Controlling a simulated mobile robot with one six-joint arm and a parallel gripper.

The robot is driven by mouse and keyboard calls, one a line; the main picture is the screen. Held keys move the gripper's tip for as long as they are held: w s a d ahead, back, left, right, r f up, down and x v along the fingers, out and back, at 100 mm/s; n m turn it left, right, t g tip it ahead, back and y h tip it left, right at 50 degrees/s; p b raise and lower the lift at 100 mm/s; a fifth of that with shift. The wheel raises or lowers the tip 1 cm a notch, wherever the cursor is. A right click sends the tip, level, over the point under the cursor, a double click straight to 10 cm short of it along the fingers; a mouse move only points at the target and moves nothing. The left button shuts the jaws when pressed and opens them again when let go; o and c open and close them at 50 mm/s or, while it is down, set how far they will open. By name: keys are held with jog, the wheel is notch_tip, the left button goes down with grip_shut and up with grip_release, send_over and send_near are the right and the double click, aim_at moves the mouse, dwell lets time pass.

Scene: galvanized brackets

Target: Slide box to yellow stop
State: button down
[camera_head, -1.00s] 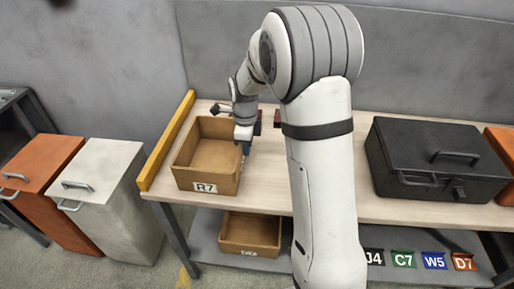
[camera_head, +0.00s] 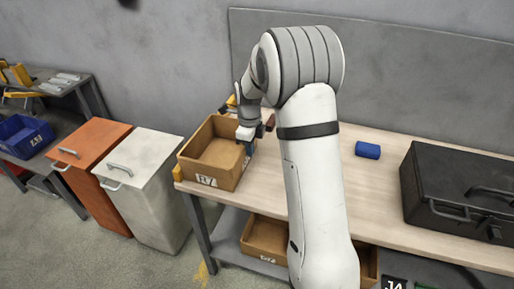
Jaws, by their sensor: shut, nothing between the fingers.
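The tan open box (camera_head: 207,181), labelled R7, stands upright at the left end of the wooden table (camera_head: 271,187). The yellow stop (camera_head: 178,174) runs along that left end. Only its front end and a bit of its back end show, as the box hides the middle. The box's left wall is right at the stop, but I cannot tell whether they touch. My gripper (camera_head: 249,148) is shut and empty, with its dark blue fingertips low at the box's right wall. Their contact with the wall is partly hidden.
A blue object (camera_head: 367,150) and a black toolbox (camera_head: 460,195) are on the table to the right of my arm. Another tan box (camera_head: 265,240) is on the shelf below. White (camera_head: 145,180) and orange (camera_head: 95,150) cabinets stand left of the table.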

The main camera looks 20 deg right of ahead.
jog(key=shift+w, duration=0.15)
jog(key=s+d, duration=0.1)
jog(key=d, duration=0.1)
jog(key=s+d, duration=0.1)
jog(key=shift+s+d+r, duration=0.25)
jog(key=shift+s, duration=0.05)
notch_tip(320, 180, up, 9)
jog(key=s+a+r+n+t+p, duration=0.1)
jog(key=s+r+n, duration=0.1)
jog(key=s+n, duration=0.6)
jog(key=s+a+r+n+p, duration=0.1)
jog(key=s+a+n, duration=0.1)
jog(key=s+n, duration=0.6)
jog(key=s+a+r+n+t+p, duration=0.1)
jog(key=s+a+r+n, duration=0.1)
jog(key=s+n, duration=0.6)
jog(key=s, duration=0.3)
jog(key=shift+s+r+n+t, duration=0.2)
jog(key=shift+r+n+t, duration=0.1)
jog(key=shift+n, duration=0.1)
